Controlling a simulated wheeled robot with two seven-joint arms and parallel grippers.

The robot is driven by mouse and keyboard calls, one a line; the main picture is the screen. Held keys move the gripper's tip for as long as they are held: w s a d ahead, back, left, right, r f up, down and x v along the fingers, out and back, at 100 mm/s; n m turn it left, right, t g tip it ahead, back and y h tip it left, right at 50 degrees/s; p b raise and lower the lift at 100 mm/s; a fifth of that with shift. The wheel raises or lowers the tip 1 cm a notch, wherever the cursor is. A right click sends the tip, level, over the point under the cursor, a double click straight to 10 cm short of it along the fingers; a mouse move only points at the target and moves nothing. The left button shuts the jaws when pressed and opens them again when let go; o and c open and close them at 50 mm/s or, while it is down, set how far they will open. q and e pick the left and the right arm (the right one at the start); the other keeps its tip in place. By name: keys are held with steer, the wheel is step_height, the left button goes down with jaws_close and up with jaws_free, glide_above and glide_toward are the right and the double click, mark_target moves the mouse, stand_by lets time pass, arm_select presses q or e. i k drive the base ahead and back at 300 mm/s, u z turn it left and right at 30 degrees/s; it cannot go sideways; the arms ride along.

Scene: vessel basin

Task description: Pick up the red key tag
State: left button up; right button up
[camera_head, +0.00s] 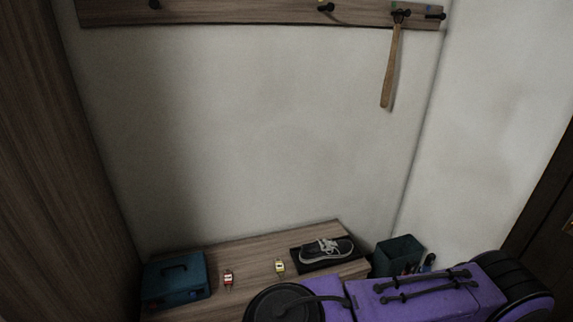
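The red key tag (228,276) lies on the wooden bench top (245,257), right of a teal box. It is small, with a pale label area. A similar yellow key tag (280,267) lies to its right on the same top. Neither of my grippers shows in the head view, so I cannot see whether they are open or shut.
The teal box (175,278) with a handle stands at the left. A dark sneaker (326,250) sits on a black tray (298,262). A dark bin (398,252) stands at the right. A hammer (391,75) hangs from the wall rail (230,12). Purple-and-black parts cover the lower right.

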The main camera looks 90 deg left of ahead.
mark_target(228, 278)
steer(key=u, duration=1)
steer(key=k, duration=0.6)
steer(key=u, duration=1.45)
steer(key=i, duration=1.4)
steer(key=u, duration=1)
